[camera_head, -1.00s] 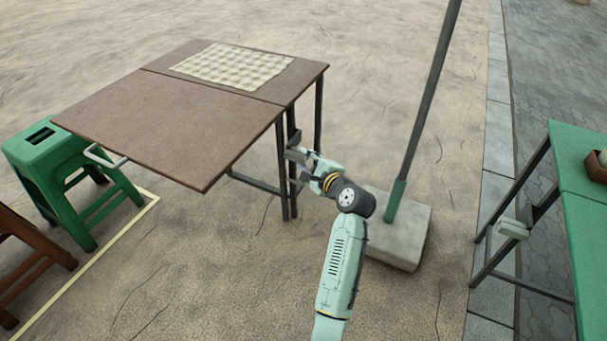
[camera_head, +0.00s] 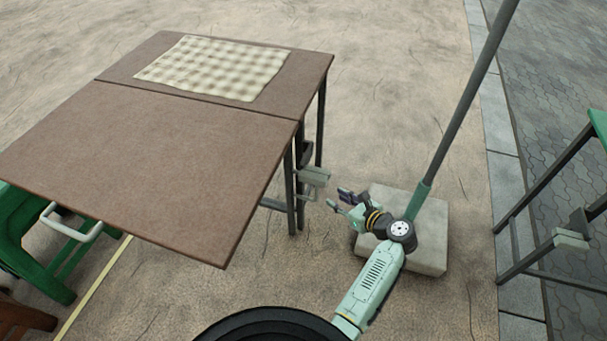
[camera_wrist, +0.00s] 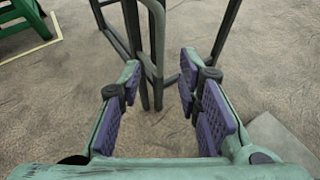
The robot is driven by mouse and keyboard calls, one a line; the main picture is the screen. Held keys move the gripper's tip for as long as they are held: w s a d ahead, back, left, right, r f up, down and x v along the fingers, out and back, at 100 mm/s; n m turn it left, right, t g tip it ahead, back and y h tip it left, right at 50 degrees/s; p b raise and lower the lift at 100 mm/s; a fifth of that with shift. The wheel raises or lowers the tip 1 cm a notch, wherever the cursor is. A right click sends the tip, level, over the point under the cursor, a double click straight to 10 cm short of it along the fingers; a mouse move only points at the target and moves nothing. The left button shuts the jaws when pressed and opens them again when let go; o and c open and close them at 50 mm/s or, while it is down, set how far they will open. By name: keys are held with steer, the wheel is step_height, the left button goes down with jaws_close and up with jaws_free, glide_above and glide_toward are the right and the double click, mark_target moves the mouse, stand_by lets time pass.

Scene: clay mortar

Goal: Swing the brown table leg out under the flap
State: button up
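The brown table (camera_head: 305,75) stands at left with its large brown flap (camera_head: 150,155) up, looking roughly level with the top. Two dark upright posts (camera_head: 290,190) stand close together under the hinge line; which one is the swing leg is hard to tell. A grey handle (camera_head: 314,177) sticks out from them to the right. My gripper (camera_head: 337,198) is open and empty, right of the handle and apart from it. In the wrist view, the purple-padded fingers (camera_wrist: 160,78) are spread, with the posts (camera_wrist: 133,35) and grey handle bar (camera_wrist: 154,45) ahead, beyond the fingertips.
A pole in a concrete base (camera_head: 432,225) stands close behind and right of my gripper. A green stool (camera_head: 35,245) is under the flap's left side, near a pale handle (camera_head: 72,224). A checked cloth (camera_head: 212,67) lies on the top. A green table (camera_head: 598,122) is at far right.

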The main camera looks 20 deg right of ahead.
steer(key=w, duration=0.1)
glide_above(316, 199)
steer(key=f, duration=0.4)
steer(key=shift+w+d+b, duration=0.1)
steer(key=shift+w+b, duration=0.25)
steer(key=shift+b, duration=0.05)
jaws_close()
stand_by(0.5)
